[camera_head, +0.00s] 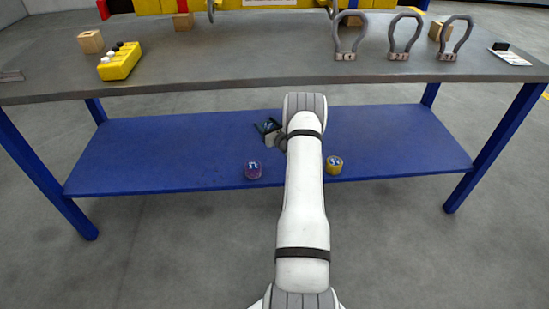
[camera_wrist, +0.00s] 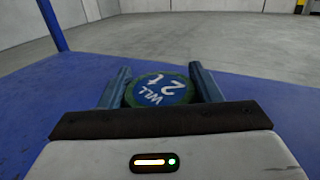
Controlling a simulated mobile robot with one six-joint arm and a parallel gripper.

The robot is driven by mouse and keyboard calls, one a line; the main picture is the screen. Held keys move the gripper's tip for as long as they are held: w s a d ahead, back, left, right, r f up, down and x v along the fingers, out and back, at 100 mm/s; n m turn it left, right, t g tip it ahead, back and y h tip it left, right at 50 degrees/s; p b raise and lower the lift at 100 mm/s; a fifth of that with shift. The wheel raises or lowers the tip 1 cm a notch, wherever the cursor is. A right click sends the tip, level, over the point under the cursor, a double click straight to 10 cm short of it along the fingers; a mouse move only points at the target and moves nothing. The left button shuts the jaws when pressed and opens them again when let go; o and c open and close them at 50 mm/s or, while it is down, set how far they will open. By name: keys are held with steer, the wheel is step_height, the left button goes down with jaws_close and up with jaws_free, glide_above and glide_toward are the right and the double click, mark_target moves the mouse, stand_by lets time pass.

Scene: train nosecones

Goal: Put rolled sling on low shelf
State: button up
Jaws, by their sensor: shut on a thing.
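A green-edged rolled sling (camera_wrist: 163,91) with a round blue label reading "WLL 2t" sits between the two fingers of my gripper (camera_wrist: 160,88) in the wrist view. My gripper is shut on it. In the head view my gripper (camera_head: 267,126) is over the blue low shelf (camera_head: 170,150), under the table top and left of my arm. The held sling is hard to make out there. I cannot tell whether it touches the shelf. A purple rolled sling (camera_head: 253,170) and a yellow rolled sling (camera_head: 334,165) lie near the shelf's front edge, either side of my arm.
The grey table top (camera_head: 220,68) spans above the shelf, on blue legs (camera_head: 497,145). It carries several shackles (camera_head: 405,37), a yellow block with knobs (camera_head: 119,64) and small wooden blocks (camera_head: 90,41). The shelf's left and right parts are clear.

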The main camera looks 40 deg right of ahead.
steer(key=n+y, duration=0.1)
steer(key=d+y, duration=0.1)
steer(key=y, duration=0.1)
steer(key=shift+s+n+b, duration=0.3)
steer(key=shift+s+n, duration=0.1)
steer(key=shift+s+d+f+n+y, duration=0.2)
steer(key=shift+s+n+y, duration=0.35)
steer(key=shift+y, duration=0.35)
steer(key=shift+c, duration=0.2)
steer(key=shift+s+f+g, duration=0.1)
steer(key=shift+g, duration=0.2)
steer(key=shift+n+y, duration=0.25)
steer(key=shift+y, duration=0.05)
step_height(320, 180, down, 10)
steer(key=b, duration=0.4)
steer(key=shift+f+b, duration=0.1)
steer(key=shift+b, duration=0.3)
steer(key=o, duration=1.2)
